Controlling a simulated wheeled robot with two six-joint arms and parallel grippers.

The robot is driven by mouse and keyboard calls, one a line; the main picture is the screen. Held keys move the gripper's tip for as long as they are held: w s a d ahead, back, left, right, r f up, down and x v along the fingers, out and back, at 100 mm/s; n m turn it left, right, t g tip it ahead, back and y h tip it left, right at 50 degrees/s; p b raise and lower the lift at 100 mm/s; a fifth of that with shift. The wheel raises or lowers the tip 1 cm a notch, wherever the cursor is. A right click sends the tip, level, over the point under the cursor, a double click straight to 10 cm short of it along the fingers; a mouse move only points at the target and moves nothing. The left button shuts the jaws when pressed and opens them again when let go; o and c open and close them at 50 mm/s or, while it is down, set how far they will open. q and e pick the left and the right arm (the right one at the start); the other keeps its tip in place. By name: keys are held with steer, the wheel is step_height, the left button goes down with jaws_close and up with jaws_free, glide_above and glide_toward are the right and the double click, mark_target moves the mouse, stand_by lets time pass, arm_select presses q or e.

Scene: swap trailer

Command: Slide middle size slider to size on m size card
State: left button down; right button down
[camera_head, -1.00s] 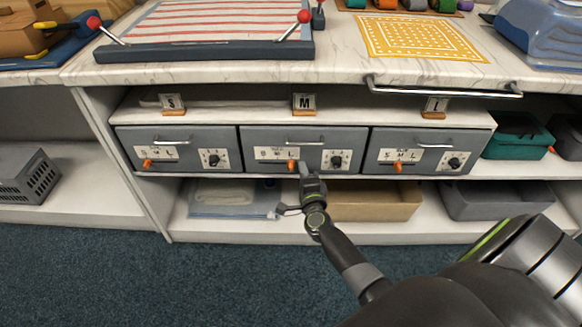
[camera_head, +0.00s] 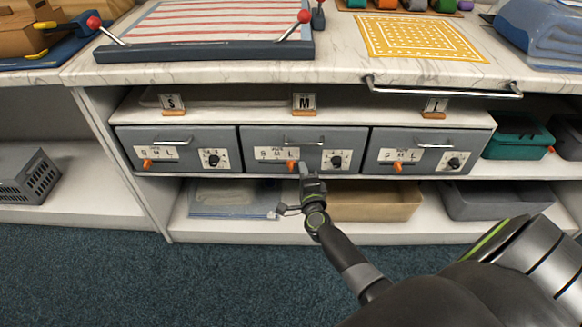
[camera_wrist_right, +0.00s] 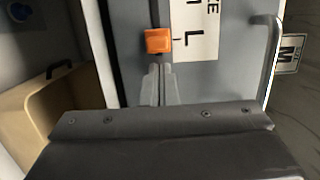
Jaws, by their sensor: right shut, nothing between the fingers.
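The middle drawer (camera_head: 265,138) is grey, with a handle, a white S M L label plate (camera_head: 277,153) and an orange slider (camera_head: 292,166) below the plate. The M card (camera_head: 304,102) stands on the shelf above it; it also shows in the right wrist view (camera_wrist_right: 289,53). My right gripper (camera_head: 303,166) is shut and empty, its tips at the drawer front just right of the orange slider. In the right wrist view the fingertips (camera_wrist_right: 160,72) lie close to the orange slider (camera_wrist_right: 158,40), near the L mark. Whether they touch it is unclear. My left gripper is not in view.
Similar drawers with orange sliders stand left (camera_head: 147,164) and right (camera_head: 398,167), under the S card (camera_head: 172,102) and another card (camera_head: 435,106). Black knobs (camera_head: 336,162) sit beside the labels. A counter overhangs above; a tan bin (camera_head: 375,203) is on the lower shelf.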

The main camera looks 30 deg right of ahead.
steer(key=shift+w+a+r, duration=0.15)
steer(key=shift+w+a, duration=0.1)
steer(key=shift+w+a, duration=0.5)
steer(key=shift+a, duration=0.35)
steer(key=shift+w+a, duration=0.5)
steer(key=shift+a, duration=0.3)
steer(key=shift+d, duration=0.1)
steer(key=shift+s+d, duration=0.5)
steer(key=shift+s, duration=0.15)
steer(key=p, duration=0.1)
glide_toward(287, 164)
steer(key=shift+a+v, duration=0.25)
steer(key=shift+v, duration=1.05)
